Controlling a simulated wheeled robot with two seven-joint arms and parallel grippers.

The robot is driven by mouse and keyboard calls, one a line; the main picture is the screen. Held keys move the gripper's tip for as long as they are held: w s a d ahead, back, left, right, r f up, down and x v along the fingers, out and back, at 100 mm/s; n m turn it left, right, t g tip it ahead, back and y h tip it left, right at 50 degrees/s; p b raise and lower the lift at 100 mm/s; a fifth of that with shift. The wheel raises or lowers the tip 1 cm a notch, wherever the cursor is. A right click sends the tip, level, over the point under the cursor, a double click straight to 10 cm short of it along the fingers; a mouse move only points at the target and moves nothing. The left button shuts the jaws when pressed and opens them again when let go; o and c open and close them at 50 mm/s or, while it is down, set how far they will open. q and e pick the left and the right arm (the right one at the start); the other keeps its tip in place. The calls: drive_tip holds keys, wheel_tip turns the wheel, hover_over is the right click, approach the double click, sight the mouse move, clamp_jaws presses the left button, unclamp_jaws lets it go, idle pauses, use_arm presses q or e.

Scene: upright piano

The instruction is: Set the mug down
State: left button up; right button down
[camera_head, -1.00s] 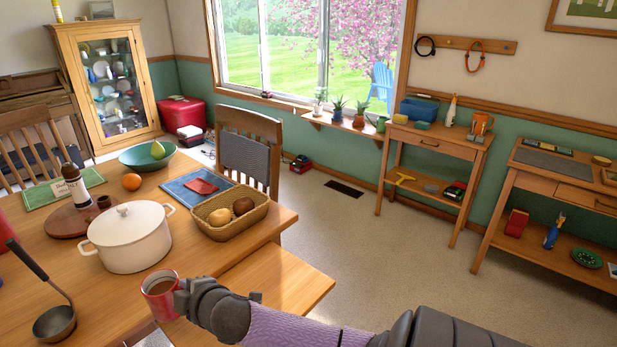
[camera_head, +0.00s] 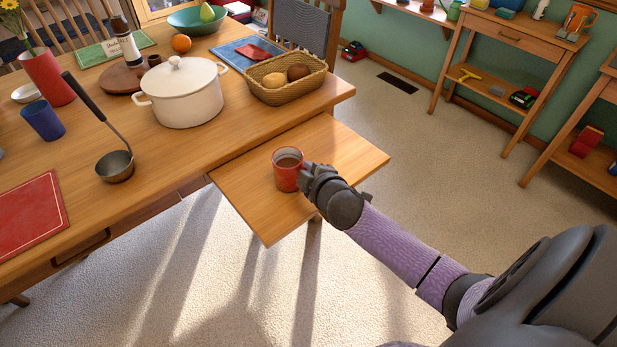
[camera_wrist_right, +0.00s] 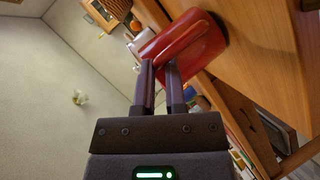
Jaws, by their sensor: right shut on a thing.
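The red mug (camera_head: 286,172) holds brown liquid and is upright over the pull-out wooden leaf (camera_head: 335,150) at the table's right side. In the head view I cannot tell whether its base touches the leaf. My right gripper (camera_head: 307,174) is shut on the mug from its right side. In the right wrist view the two fingers of the gripper (camera_wrist_right: 166,68) close together at the red mug (camera_wrist_right: 188,45); the wooden surface is close to it. My left gripper is not in view.
On the main table stand a white pot (camera_head: 190,98), a wicker basket (camera_head: 284,90), a ladle (camera_head: 115,166), a blue cup (camera_head: 43,121) and a red vase (camera_head: 47,78). The leaf is bare around the mug. A side table (camera_head: 513,38) stands to the right.

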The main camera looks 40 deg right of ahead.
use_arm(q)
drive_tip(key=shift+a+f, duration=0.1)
use_arm(e)
drive_tip(key=shift+f, duration=0.2)
drive_tip(key=c, duration=0.8)
unclamp_jaws()
drive_tip(key=shift+o, duration=0.5)
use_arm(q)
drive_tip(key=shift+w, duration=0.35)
